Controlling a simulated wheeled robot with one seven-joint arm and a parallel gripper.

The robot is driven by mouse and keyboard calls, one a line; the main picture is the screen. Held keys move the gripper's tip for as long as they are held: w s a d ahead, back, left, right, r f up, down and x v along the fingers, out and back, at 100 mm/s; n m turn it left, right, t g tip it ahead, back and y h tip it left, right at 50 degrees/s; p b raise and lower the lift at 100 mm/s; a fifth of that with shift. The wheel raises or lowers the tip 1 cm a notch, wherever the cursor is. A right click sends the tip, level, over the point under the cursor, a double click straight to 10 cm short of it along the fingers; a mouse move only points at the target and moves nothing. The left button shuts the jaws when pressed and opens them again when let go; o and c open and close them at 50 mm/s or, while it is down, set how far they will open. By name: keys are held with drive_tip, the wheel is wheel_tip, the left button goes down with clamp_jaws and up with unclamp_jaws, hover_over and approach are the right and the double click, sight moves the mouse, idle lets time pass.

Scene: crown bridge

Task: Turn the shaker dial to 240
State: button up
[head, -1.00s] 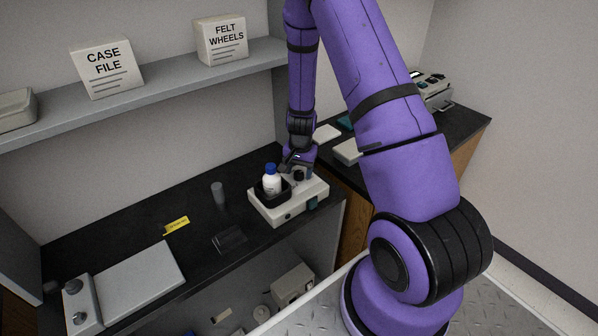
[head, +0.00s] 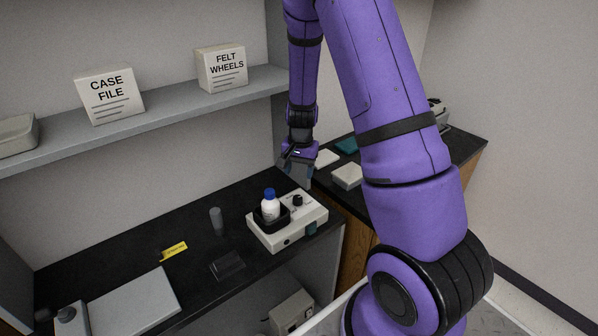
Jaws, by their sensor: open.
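The shaker (head: 290,234) is a white box on the black bench. A black holder (head: 261,222) on its left part carries a white bottle with a blue cap (head: 270,204). The black dial (head: 298,200) stands on its top, right of the bottle. The dial's marks are too small to read. My gripper (head: 303,186) is open, pointing down just above and behind the dial, apart from it and empty. Its fingertips are small and partly blurred together in this view.
A flat white device (head: 135,305) is at the front left. A shelf (head: 150,109) with boxes runs above. White boxes (head: 347,176) sit on the right bench.

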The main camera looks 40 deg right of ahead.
sight(298, 198)
idle(0.3)
drive_tip(key=f+n, duration=0.3)
drive_tip(key=n, duration=0.3)
drive_tip(key=f+n, duration=0.4)
drive_tip(key=n, duration=0.2)
drive_tip(key=f+n, duration=0.4)
drive_tip(key=n, duration=0.2)
drive_tip(key=shift+w+a+f+g, duration=0.1)
drive_tip(key=shift+w+g, duration=0.1)
drive_tip(key=shift+g, duration=0.1)
